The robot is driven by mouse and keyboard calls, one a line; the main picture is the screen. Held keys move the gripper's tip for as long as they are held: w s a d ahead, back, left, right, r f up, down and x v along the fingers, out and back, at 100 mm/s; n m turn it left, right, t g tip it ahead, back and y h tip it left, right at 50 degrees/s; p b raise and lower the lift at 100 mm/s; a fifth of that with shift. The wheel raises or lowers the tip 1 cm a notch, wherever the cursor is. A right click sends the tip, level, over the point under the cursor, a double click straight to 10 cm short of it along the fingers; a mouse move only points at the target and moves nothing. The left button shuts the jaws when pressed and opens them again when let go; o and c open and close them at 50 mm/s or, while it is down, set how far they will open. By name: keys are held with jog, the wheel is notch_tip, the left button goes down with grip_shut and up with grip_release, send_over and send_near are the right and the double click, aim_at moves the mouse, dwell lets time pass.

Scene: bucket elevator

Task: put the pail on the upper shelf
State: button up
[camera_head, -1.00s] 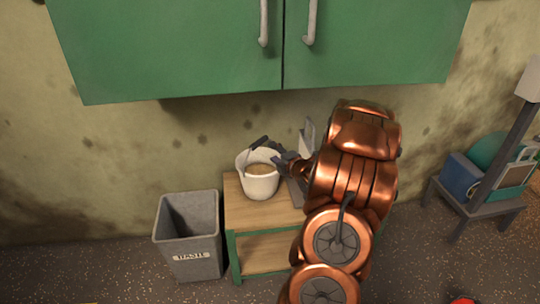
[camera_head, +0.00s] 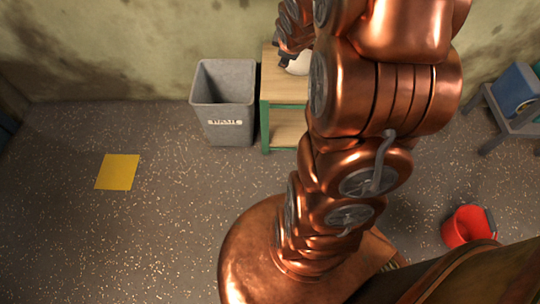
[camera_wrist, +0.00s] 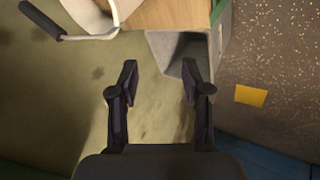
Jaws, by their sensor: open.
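A white pail (camera_head: 299,66) stands on the wooden top of a small green-framed stand (camera_head: 284,86), mostly hidden by my arm in the head view. In the wrist view, part of the pail (camera_wrist: 92,14) shows at the top left, with its handle and dark grip sticking out to the left. My gripper (camera_wrist: 158,78) is open with nothing between its fingers, apart from the pail. A red pail (camera_head: 467,227) with a dark handle stands on the floor at the right. The stand has an upper board and a lower one. No wall cabinet shows now.
A grey bin (camera_head: 224,100) stands on the floor just left of the stand. A yellow square (camera_head: 118,172) lies on the floor at the left. A low grey stand (camera_head: 508,118) with a blue object is at the right. Floor at the left is clear.

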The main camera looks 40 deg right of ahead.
jog(key=s+a+r+m+g+y, duration=0.1)
jog(key=s+a+r+m+g, duration=0.1)
jog(key=s+a, duration=1.1)
jog(key=s+a+r+m+g+y, duration=0.2)
jog(key=s+a+m+g, duration=0.3)
jog(key=s+a, duration=0.8)
jog(key=shift+s+r+m+g, duration=0.3)
jog(key=shift+s+r+g, duration=0.45)
jog(key=shift+g, duration=0.35)
notch_tip(320, 180, up, 27)
jog(key=t+p, duration=0.1)
jog(key=p, duration=2.4)
jog(key=shift+s+f, duration=0.2)
jog(key=shift+s, duration=0.05)
